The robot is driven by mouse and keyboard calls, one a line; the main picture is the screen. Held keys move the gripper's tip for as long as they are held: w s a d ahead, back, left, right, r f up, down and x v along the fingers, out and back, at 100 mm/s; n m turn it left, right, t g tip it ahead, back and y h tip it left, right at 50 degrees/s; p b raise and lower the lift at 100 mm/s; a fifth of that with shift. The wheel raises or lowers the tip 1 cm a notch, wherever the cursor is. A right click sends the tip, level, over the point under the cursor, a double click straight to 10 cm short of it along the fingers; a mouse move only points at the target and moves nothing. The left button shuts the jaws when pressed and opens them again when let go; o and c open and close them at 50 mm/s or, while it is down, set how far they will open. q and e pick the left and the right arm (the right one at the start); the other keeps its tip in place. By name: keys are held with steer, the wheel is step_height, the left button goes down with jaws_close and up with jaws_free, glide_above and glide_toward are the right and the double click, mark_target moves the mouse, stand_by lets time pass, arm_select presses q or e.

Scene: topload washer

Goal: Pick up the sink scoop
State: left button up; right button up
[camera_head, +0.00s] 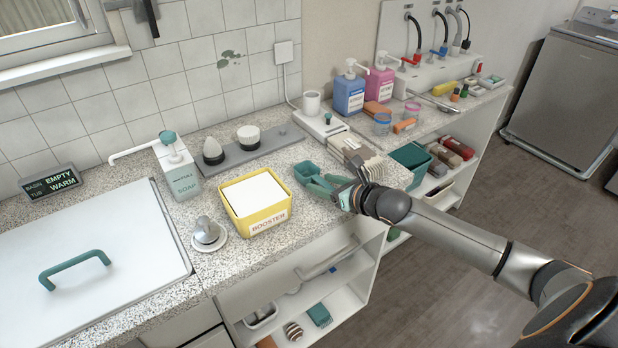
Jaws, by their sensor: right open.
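The teal scoop (307,172) lies on the speckled counter to the right of the yellow booster box. My right gripper (332,186) is open, low over the counter close to the scoop's right side. My left gripper is not in view.
A soap dispenser (180,171) and a white lid with a teal handle (82,262) are further left. Open shelves lie below the counter.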

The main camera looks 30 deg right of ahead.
jaws_close()
stand_by(0.4)
